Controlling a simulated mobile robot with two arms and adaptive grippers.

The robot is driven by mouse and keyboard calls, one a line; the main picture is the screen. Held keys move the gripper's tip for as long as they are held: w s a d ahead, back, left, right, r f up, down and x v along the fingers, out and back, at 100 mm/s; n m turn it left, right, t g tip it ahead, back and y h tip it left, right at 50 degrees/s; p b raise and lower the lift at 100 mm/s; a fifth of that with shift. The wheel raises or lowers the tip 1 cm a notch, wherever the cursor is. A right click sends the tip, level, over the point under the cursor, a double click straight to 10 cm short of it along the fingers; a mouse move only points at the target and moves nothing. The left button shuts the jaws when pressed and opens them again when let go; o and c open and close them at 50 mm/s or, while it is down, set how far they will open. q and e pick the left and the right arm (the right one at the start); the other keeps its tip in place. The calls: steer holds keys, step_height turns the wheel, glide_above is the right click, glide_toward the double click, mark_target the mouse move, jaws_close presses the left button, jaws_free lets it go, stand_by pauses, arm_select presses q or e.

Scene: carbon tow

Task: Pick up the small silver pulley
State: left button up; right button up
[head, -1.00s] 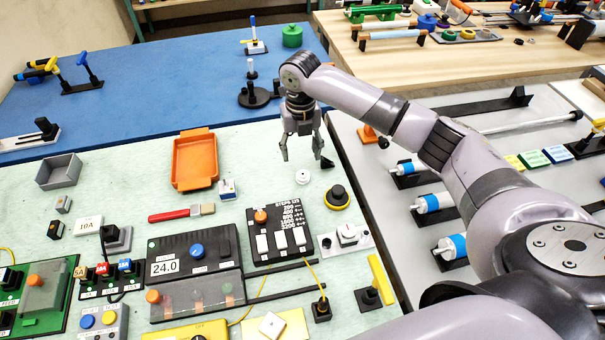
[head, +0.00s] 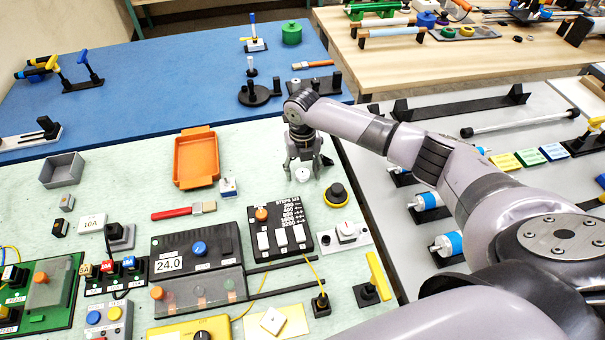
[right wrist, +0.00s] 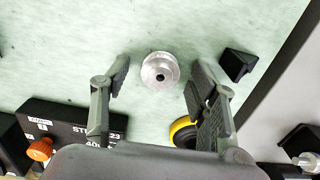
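The small silver pulley (right wrist: 160,71) lies on the pale green mat (right wrist: 60,60). In the right wrist view it shows as a round metal disc with a dark centre hole, between and just beyond my right fingertips. In the head view the pulley (head: 302,174) shows as a small pale disc just below my right gripper (head: 304,168). My right gripper (right wrist: 160,72) is open, one finger to each side of the pulley, with visible gaps and no clear contact. My left gripper is not in view.
A black stepper driver box (head: 281,228) and a round black-and-yellow knob (head: 336,194) stand close to the pulley. A small black block (right wrist: 238,64) lies right of it in the wrist view. An orange tray (head: 196,160) and a red-handled brush (head: 183,211) are to the left.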

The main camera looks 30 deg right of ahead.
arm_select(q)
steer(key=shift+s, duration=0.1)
arm_select(e)
steer(key=c, duration=1.1)
steer(key=shift+r, duration=0.15)
